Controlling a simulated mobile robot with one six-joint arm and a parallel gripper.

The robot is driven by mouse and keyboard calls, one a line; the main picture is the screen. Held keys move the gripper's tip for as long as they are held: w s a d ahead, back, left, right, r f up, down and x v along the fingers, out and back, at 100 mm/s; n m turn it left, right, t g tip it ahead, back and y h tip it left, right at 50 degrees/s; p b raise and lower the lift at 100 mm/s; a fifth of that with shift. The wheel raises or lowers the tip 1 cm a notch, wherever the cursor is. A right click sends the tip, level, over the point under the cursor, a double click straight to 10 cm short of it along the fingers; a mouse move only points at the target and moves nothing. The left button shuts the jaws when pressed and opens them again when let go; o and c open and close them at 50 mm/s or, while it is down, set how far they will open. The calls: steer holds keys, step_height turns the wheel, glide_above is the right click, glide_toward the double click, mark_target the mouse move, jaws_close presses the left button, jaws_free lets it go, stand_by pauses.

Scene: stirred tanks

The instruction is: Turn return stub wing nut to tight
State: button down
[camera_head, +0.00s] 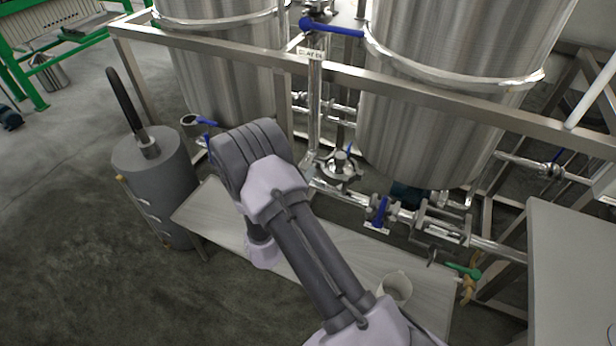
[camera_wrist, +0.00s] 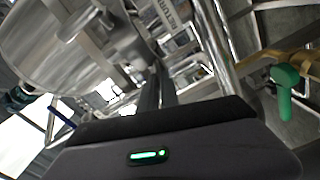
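In the wrist view a label plate (camera_wrist: 165,14) with tilted lettering that seems to read "RETURN" stands near the top, by steel pipework. A bright metal fitting (camera_wrist: 90,22) shows to its left; I cannot tell whether it is the wing nut. My gripper (camera_wrist: 158,72) shows as two dark narrow fingers, close together, pointing toward the pipework. Whether anything is between them is unclear. In the head view the gripper is hidden behind my arm. A small label plate (camera_head: 450,232) hangs on the low pipe run at right; its text is too small to read.
Two steel tanks (camera_head: 450,90) stand behind a frame rail (camera_head: 440,92). A low bench (camera_head: 215,215) carries a white cup (camera_head: 396,286). A green valve handle (camera_head: 463,270) also shows in the wrist view (camera_wrist: 285,92). A grey cylinder (camera_head: 160,185) stands left; a grey panel (camera_head: 570,270) is right.

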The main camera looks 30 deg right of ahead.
stand_by(0.4)
steer(key=m, duration=1.3)
steer(key=shift+m, duration=0.4)
stand_by(0.3)
steer(key=c, duration=1.6)
jaws_free()
steer(key=shift+a, duration=0.15)
